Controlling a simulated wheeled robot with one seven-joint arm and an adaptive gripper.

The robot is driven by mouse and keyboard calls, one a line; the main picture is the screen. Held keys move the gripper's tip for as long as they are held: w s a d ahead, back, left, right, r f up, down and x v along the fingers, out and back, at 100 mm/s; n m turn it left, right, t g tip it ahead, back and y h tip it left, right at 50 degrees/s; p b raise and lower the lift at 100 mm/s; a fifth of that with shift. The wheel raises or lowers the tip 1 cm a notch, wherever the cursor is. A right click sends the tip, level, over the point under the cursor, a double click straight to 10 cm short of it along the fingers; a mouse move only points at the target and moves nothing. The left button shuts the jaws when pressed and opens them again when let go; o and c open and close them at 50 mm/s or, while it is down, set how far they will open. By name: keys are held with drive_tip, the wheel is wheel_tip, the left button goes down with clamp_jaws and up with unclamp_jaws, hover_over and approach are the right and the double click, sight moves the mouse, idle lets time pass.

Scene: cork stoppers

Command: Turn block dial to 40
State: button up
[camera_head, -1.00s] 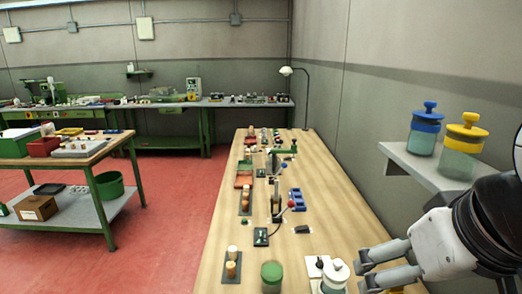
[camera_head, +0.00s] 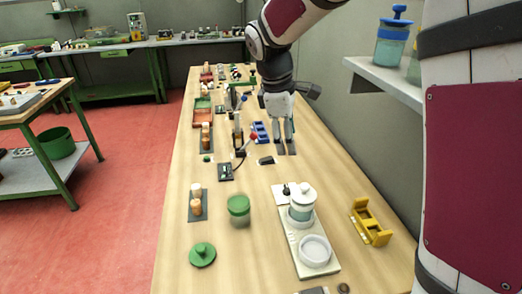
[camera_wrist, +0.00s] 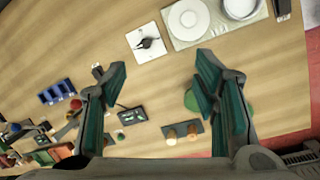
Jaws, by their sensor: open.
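A white square plate with a small black knob, likely the block dial (camera_wrist: 148,43), lies at the top middle of the wrist view. In the head view the dial (camera_head: 286,189) sits at the corner of a white board, beside a jar. Its markings are too small to read. My gripper (camera_head: 285,136) points down over the middle of the table, farther back than the dial. In the wrist view my gripper (camera_wrist: 161,68) has its two fingers wide apart with nothing between them. The dial shows beyond the fingertips, apart from them.
A white-lidded jar (camera_head: 302,203) stands on the white board (camera_head: 290,238), close to the dial. A green-lidded jar (camera_head: 238,209), a green knobbed lid (camera_head: 202,254) and a yellow holder (camera_head: 370,223) are nearby. A blue tray (camera_head: 260,132) lies beside my gripper. The shelf (camera_head: 385,82) juts out at right.

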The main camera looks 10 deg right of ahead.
sight(286, 187)
drive_tip(key=w+a+f+n+g+h+b, duration=0.15)
drive_tip(key=w+f+n, duration=0.35)
drive_tip(key=w+f, duration=0.55)
drive_tip(key=shift+t, duration=0.25)
drive_tip(key=x, duration=0.5)
drive_tip(key=s+p+x, duration=0.1)
drive_tip(key=x, duration=0.4)
drive_tip(key=s+a+p+x, duration=0.1)
drive_tip(key=x, duration=0.4)
drive_tip(key=shift+f, duration=0.25)
drive_tip(key=c, duration=1.2)
